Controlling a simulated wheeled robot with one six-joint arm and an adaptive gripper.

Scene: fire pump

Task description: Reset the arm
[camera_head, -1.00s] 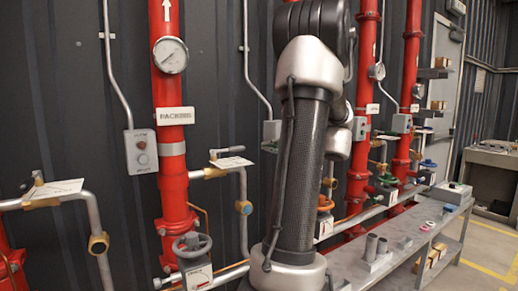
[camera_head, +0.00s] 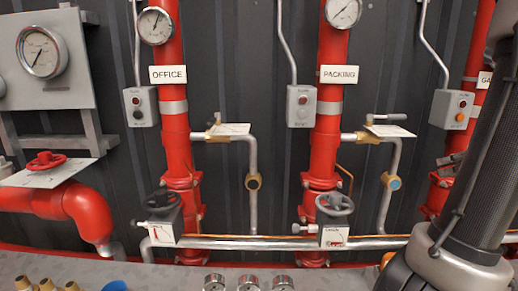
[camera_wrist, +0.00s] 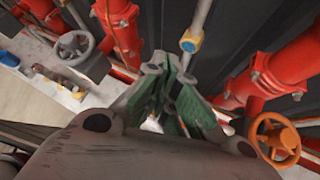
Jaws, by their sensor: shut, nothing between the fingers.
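My gripper (camera_wrist: 172,95) shows in the wrist view, its two green-padded fingers brought together with nothing between them. It hangs in front of the dark corrugated wall, between red pipes. An orange handwheel (camera_wrist: 277,140) is to its right and a grey handwheel (camera_wrist: 76,46) to its upper left. In the head view my arm stands along the right edge, a dark link leaning down to a silver joint. I cannot make out my gripper's fingers there.
Red pipes labelled OFFICE (camera_head: 176,130) and PACKING (camera_head: 326,130) stand on the wall with gauges, switch boxes and grey handwheels (camera_head: 334,204). A grey bench (camera_head: 170,277) along the front bears several small gauges (camera_head: 248,282), brass fittings and a blue item (camera_head: 114,286).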

